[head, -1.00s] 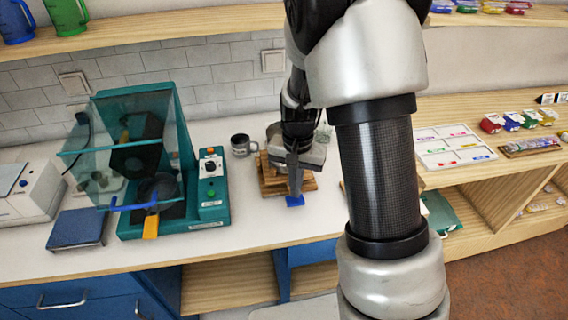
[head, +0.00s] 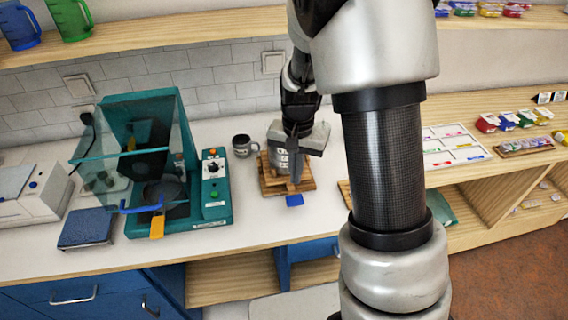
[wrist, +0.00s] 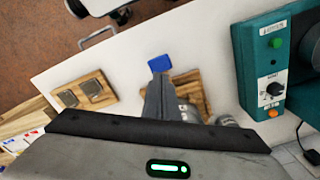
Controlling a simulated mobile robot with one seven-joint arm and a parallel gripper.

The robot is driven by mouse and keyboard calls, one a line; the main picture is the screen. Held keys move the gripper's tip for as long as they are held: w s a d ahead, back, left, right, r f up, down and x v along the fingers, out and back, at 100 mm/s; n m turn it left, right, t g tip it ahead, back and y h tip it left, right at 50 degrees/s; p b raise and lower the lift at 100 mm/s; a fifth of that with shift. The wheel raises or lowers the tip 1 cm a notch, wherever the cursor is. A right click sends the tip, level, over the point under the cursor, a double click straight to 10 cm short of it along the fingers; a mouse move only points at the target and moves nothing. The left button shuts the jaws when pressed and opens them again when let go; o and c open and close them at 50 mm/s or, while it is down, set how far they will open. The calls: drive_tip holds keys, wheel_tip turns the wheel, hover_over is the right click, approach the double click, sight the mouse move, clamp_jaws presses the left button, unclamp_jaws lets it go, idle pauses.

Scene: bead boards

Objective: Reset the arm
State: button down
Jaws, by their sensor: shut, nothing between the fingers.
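My gripper (head: 296,180) points down over the counter, in front of a stack of wooden boards (head: 268,188). Its fingers are together with nothing between them; they also show in the wrist view (wrist: 158,82). A small blue piece (head: 294,200) lies at the front of the boards, just beyond the fingertips in the picture. It also shows in the wrist view (wrist: 159,63). A grey cylindrical container (head: 280,160) stands on the boards, partly hidden by my gripper.
A teal machine (head: 218,208) with a clear shield stands to the left. A grey mug (head: 241,147) is behind the boards. A blue pad (head: 86,229) lies further left. A sorting tray (head: 452,146) is to the right. Shelves (head: 200,35) run above the counter.

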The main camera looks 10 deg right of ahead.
drive_tip(key=s+r+n+t, duration=0.5)
drive_tip(key=s+r, duration=1.3)
drive_tip(key=r, duration=0.4)
drive_tip(key=shift+s+r+n+t, duration=0.2)
drive_tip(key=shift+r+n+t, duration=0.1)
drive_tip(key=shift+r+n, duration=0.15)
